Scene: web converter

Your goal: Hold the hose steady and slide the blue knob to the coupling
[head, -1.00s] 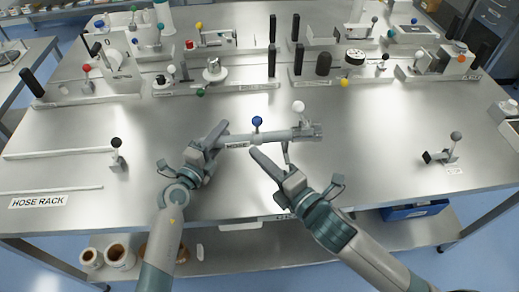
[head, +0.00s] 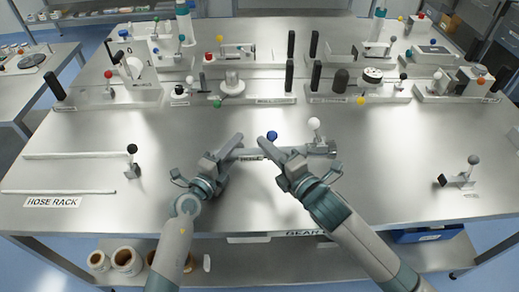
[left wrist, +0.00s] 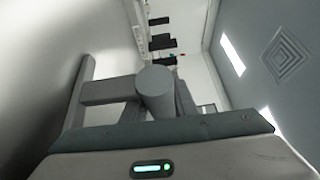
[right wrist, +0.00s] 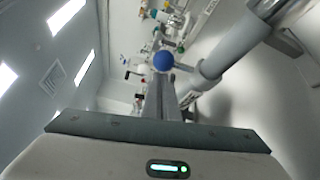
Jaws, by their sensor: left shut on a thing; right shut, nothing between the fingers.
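The grey hose (head: 287,152) lies left to right in the middle of the bench, with the coupling (head: 330,148) at its right end. The blue knob (head: 271,136) stands above the hose, left of a white knob (head: 314,123). My left gripper (head: 229,148) is shut on the hose's left part; the hose shows end-on in the left wrist view (left wrist: 154,84). My right gripper (head: 264,141) is shut and empty, its tip across the hose just left of the blue knob. The right wrist view shows the blue knob (right wrist: 163,61) beyond the fingers; I cannot tell whether they touch.
The hose rack's pale rods (head: 75,154) lie at the left, beside a black-knobbed bracket (head: 132,160). Another small knobbed bracket (head: 462,178) stands at the right. Machine stations with several knobs line the back.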

